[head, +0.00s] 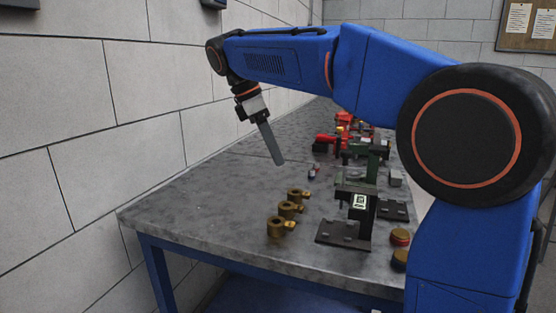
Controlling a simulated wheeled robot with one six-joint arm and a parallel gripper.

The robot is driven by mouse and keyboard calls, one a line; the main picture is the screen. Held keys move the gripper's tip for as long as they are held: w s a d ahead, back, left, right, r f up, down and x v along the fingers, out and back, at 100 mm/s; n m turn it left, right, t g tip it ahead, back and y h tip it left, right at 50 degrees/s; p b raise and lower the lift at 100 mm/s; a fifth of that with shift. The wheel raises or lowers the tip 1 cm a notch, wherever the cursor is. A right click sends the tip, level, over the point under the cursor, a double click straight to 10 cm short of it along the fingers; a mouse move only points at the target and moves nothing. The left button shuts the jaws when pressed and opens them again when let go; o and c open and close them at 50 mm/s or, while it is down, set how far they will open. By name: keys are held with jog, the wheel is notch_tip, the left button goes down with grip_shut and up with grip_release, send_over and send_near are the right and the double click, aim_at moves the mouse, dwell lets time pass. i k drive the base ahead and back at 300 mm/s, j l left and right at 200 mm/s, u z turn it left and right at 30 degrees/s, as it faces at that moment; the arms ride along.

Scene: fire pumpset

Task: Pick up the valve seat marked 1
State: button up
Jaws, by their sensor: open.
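Several brass ring-shaped parts with side tabs, which look like the valve seats, stand in a row on the grey table's near left part. They are the front ring (276,228), the middle ring (288,210) and the back ring (296,195). Their tab markings are too small to read, so I cannot tell which is marked 1. My gripper (278,159) hangs above the table, pointing down and slightly right, above and behind the rings in the picture. Its long grey fingers overlap edge-on. It is open, with nothing seen in it, and apart from the rings.
Right of the rings stands a dark fixture (357,212) on a black base plate. Round brass-and-red caps (400,237) sit near the right edge. Small red and blue pieces (312,171) and a red device (326,140) are farther back. The table's left part (200,205) is clear beside the wall.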

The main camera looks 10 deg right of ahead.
aim_at(277, 227)
jog(key=k, duration=1)
